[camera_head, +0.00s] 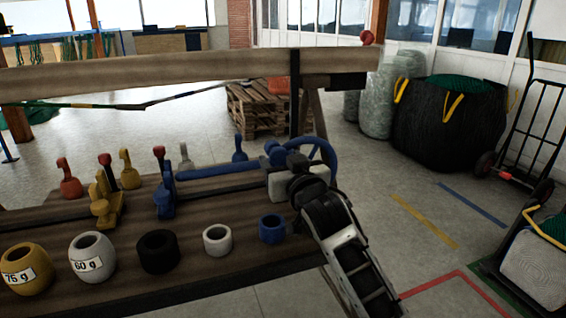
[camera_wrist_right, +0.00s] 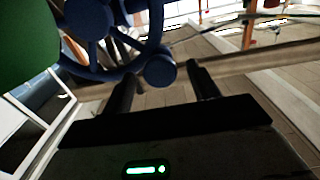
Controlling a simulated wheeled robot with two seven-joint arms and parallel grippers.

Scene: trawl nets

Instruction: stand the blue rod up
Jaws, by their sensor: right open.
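The blue rod (camera_head: 218,171) lies nearly level above the plank table in the head view. Its left end is by a blue upright bracket (camera_head: 164,198). At its right end is a blue spoked wheel (camera_head: 326,150) with blue knobs; I cannot tell how they join. My right gripper (camera_head: 291,168) is at this right end. In the right wrist view the two dark fingers of the right gripper (camera_wrist_right: 162,84) are apart, and the blue wheel (camera_wrist_right: 105,68) is just beyond them. Contact cannot be told. My left gripper is not in view.
On the plank table (camera_head: 60,212) stand several ring weights, including a blue ring (camera_head: 271,228), and several coloured handled pieces. A wooden beam (camera_head: 190,72) crosses behind. A pallet stack (camera_head: 258,108) and black net bag (camera_head: 448,122) stand farther back.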

